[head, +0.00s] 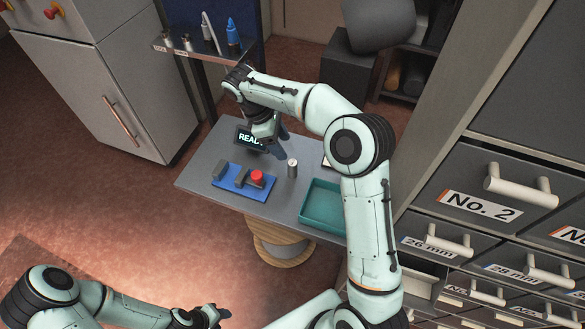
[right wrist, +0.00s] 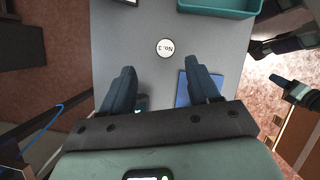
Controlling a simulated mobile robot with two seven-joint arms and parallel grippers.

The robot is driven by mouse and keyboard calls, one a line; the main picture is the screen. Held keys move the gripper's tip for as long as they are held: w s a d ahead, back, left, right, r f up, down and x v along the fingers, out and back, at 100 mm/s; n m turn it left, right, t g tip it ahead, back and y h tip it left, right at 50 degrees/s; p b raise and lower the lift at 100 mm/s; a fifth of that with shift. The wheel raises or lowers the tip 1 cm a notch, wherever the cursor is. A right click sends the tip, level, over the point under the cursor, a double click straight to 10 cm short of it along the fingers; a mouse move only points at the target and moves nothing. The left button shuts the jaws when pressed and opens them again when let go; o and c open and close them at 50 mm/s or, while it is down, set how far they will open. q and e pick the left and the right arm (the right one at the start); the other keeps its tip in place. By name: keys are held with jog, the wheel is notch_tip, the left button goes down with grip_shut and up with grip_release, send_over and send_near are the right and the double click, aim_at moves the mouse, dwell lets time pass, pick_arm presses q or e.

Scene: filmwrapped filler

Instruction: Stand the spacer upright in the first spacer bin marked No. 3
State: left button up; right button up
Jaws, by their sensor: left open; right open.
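The spacer (head: 292,167) is a small pale metal cylinder standing upright on the grey table. In the right wrist view its round top (right wrist: 165,48) reads "No. 3". My right gripper (head: 275,140) is open and empty above the table, behind the spacer in the head view. In the right wrist view the spacer lies beyond and between the open fingertips (right wrist: 161,68), apart from them. My left gripper (head: 217,314) is open and empty at the bottom of the head view. No bin clearly reading No. 3 shows; several drawer labels are cut off or too small to read.
A teal tray (head: 307,219) and a blue fixture (head: 259,193) with a red knob (head: 257,177) flank the spacer. A "READY" display (head: 245,139) stands behind. At right is a drawer cabinet with a "No. 2" drawer (head: 463,190); one lower drawer (head: 420,268) seems pulled out.

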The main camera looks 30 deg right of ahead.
aim_at(292, 162)
jog(key=x, duration=0.7)
jog(key=shift+s+a+f, duration=0.15)
jog(key=shift+s+a, duration=0.15)
jog(key=shift+s, duration=0.05)
grip_shut()
